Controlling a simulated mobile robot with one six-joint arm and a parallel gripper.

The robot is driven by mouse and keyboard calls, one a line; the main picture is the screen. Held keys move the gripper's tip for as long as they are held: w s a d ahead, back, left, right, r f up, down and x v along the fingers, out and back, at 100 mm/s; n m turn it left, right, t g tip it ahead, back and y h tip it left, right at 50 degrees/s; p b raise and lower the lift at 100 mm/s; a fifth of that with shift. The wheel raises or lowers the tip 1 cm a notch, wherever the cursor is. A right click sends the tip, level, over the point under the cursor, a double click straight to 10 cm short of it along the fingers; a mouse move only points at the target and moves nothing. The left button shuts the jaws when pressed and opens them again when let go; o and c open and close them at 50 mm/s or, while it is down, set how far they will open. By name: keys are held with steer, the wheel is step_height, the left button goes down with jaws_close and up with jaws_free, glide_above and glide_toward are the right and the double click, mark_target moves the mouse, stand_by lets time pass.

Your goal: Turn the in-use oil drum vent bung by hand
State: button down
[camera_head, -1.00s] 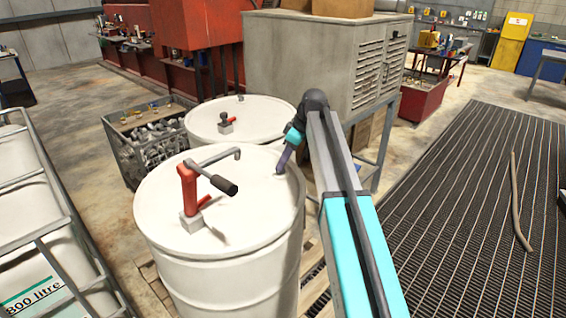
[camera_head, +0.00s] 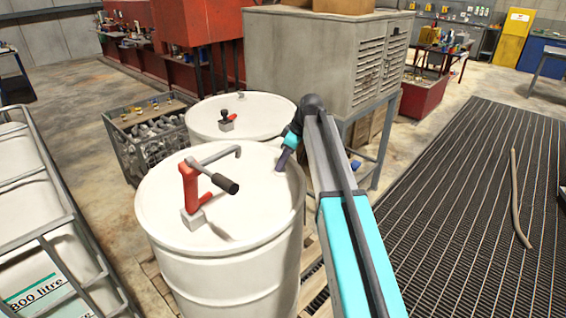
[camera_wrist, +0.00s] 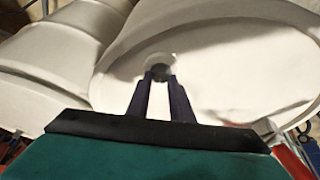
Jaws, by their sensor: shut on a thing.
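The white oil drum (camera_head: 218,270) with a red hand pump (camera_head: 191,188) on its lid stands upright in the head view. My gripper (camera_head: 280,167) reaches down to the right part of this lid, beside the pump. In the wrist view, the two dark fingers (camera_wrist: 160,90) come together on a small dark vent bung (camera_wrist: 160,71) in the pale lid. The gripper is shut on the bung. In the head view the bung is hidden by the fingers.
A second white drum (camera_head: 262,112) with a small tap (camera_head: 227,121) stands just behind. A wire crate (camera_head: 148,135) is behind left, a caged white tank (camera_head: 40,240) at left. A grey cabinet (camera_head: 310,65) stands behind my arm. Dark grating (camera_head: 450,220) lies at right.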

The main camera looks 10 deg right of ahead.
steer(key=shift+s+f+m+t+b, duration=0.1)
steer(key=shift+m+t+b, duration=0.3)
steer(key=shift+m+b, duration=0.4)
steer(key=shift+a+m+t+h+b, duration=0.1)
steer(key=shift+m+t+h+b, duration=0.4)
steer(key=shift+m, duration=1)
steer(key=c, duration=1.6)
jaws_free()
steer(key=shift+o, duration=0.2)
steer(key=shift+r, duration=0.25)
steer(key=b+v, duration=0.3)
steer(key=v, duration=1)
steer(key=shift+r+b, duration=0.35)
